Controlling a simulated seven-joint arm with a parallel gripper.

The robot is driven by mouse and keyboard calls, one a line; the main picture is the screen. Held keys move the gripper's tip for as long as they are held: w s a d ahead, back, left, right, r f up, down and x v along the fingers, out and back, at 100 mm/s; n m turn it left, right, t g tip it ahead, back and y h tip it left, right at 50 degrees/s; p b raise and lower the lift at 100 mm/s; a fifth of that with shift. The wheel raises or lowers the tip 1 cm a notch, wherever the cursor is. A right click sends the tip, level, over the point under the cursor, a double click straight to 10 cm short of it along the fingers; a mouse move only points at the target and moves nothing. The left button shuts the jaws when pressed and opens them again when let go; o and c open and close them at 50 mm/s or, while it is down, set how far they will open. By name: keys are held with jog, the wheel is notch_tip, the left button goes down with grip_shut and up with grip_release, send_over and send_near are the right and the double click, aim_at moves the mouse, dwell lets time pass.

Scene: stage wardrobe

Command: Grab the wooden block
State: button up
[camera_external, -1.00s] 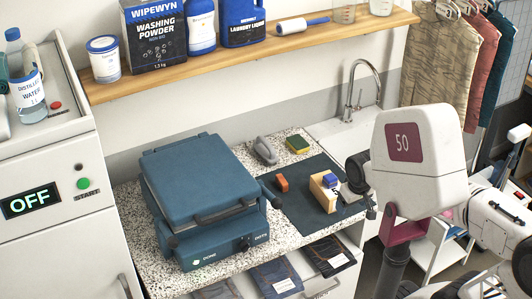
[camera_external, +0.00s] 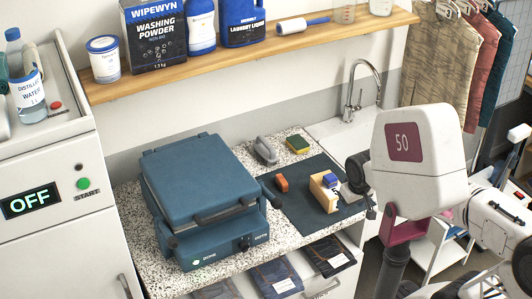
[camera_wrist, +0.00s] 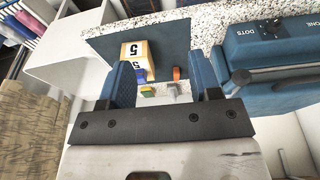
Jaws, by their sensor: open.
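The wooden block (camera_external: 322,191), pale with a number 5 in the wrist view (camera_wrist: 136,54), stands on the dark mat (camera_external: 302,213). A small blue piece (camera_external: 330,180) is at the block; I cannot tell whether it rests on it or behind it. My gripper (camera_wrist: 170,62) is open, with blue fingers. In the wrist view, the block shows between the fingers, close to the left one, with no clear contact. In the external view, my gripper (camera_external: 350,191) is just right of the block, its fingers partly hidden.
An orange piece (camera_external: 281,184) lies on the mat left of the block. A yellow-green sponge (camera_external: 298,145) and a grey handled item (camera_external: 265,151) lie behind on the speckled counter (camera_external: 220,259). A blue press (camera_external: 202,190) stands left; the sink (camera_external: 342,130) is behind right.

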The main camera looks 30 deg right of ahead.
jog(key=w+a+f+m+t+y, duration=0.1)
jog(key=w+a+f+m+t, duration=0.15)
jog(key=w+m, duration=0.85)
jog(key=m+t, duration=0.6)
jog(key=m, duration=0.9)
send_near(282, 184)
jog(key=s+a+r, duration=0.2)
jog(key=s+r, duration=0.1)
jog(key=r, duration=0.2)
jog(key=w+f+m, duration=0.1)
jog(key=f+m, duration=0.1)
jog(key=m, duration=0.1)
jog(key=w+d+f+m+t+h, duration=0.1)
jog(key=w+f+m, duration=0.1)
jog(key=m, duration=0.1)
jog(key=w+f+m+t+h, duration=0.1)
jog(key=w+f+m, duration=0.1)
jog(key=m, duration=0.1)
jog(key=shift+d+f, duration=0.15)
jog(key=shift+f, duration=0.15)
jog(key=shift+w+d+f+m, duration=0.1)
jog(key=shift+w+f+m, duration=0.1)
jog(key=shift+f+m, duration=0.25)
jog(key=shift+w+d+f+m, duration=0.1)
jog(key=shift+w+f+m, duration=0.1)
jog(key=shift+m, duration=0.45)
jog(key=shift+w, duration=0.1)
